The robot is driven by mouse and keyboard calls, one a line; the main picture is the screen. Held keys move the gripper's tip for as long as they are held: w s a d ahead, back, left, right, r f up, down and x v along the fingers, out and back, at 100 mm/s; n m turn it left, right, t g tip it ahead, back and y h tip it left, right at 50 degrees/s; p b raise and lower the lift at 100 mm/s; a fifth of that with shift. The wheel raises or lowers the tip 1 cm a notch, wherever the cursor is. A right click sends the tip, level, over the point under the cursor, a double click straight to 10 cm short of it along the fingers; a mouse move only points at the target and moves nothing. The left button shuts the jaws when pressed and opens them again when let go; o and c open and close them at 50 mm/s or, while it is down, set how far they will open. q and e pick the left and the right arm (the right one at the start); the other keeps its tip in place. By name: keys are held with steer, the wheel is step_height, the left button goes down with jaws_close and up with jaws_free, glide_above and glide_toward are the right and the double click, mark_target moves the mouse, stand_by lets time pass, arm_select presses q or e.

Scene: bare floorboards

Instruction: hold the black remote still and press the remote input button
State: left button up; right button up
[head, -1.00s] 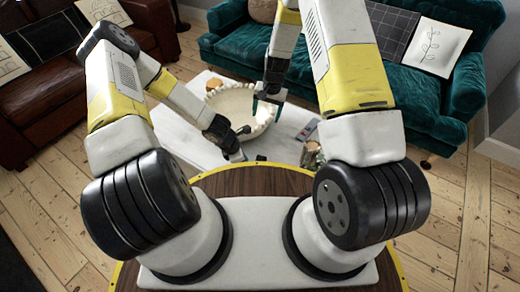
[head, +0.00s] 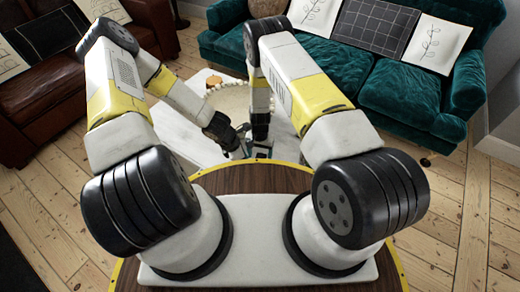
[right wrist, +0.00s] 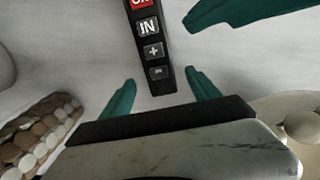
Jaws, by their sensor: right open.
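The black remote (right wrist: 152,45) lies on a white surface in the right wrist view, with a red button at the picture's top edge, an IN button (right wrist: 148,27) and a plus button below. My right gripper (right wrist: 160,78) is open, its teal fingertips on either side of the remote's near end; contact is unclear. In the head view my right gripper (head: 260,150) is low over the table, close to my left gripper (head: 238,148). A teal finger at the upper right of the wrist view looks like my left gripper's. Its jaw opening and any hold are unclear. The remote is not clear in the head view.
A pale bowl (head: 232,98) stands on the white table (head: 185,135), partly behind my arms. A brown and white woven or beaded object (right wrist: 40,130) lies left of the right gripper. A teal sofa (head: 400,90) stands behind the table at right.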

steer(key=shift+f, duration=1.1)
jaws_close()
arm_select(q)
jaws_close()
stand_by(1.4)
